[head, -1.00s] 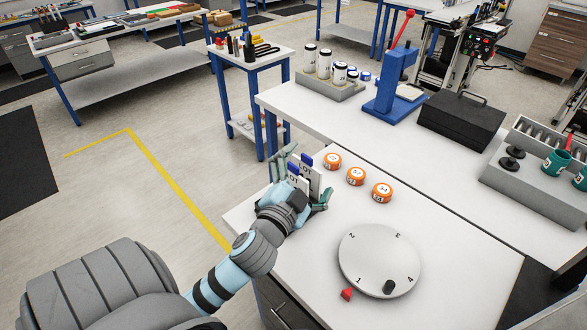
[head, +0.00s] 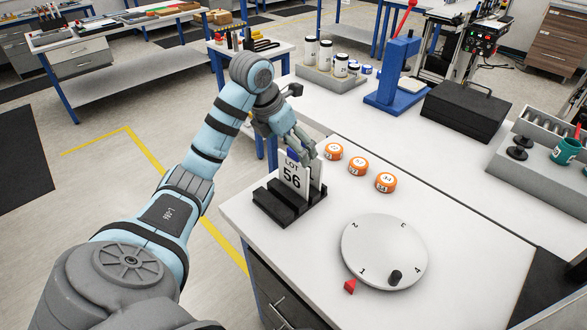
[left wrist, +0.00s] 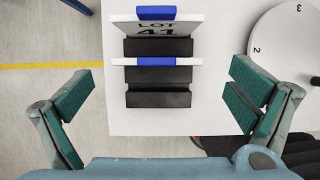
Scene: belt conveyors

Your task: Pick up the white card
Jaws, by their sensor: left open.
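Two white cards with blue top tabs stand upright in a black slotted rack (head: 270,207) on the near table. In the head view the front card (head: 292,175) reads LOT 56; a second card (head: 318,172) is partly hidden behind it. In the left wrist view one card (left wrist: 155,26) reads LOT 41, and the other card (left wrist: 125,61) shows nearly edge-on. My left gripper (left wrist: 161,85) is open and empty, its fingers apart on either side of the rack and cards. In the head view it reaches down behind the cards. My right gripper is out of view.
A numbered round dial (head: 385,245) with a black knob and a red pointer (head: 349,286) is nearer. A blue press (head: 395,85) and a black box (head: 465,112) stand farther back.

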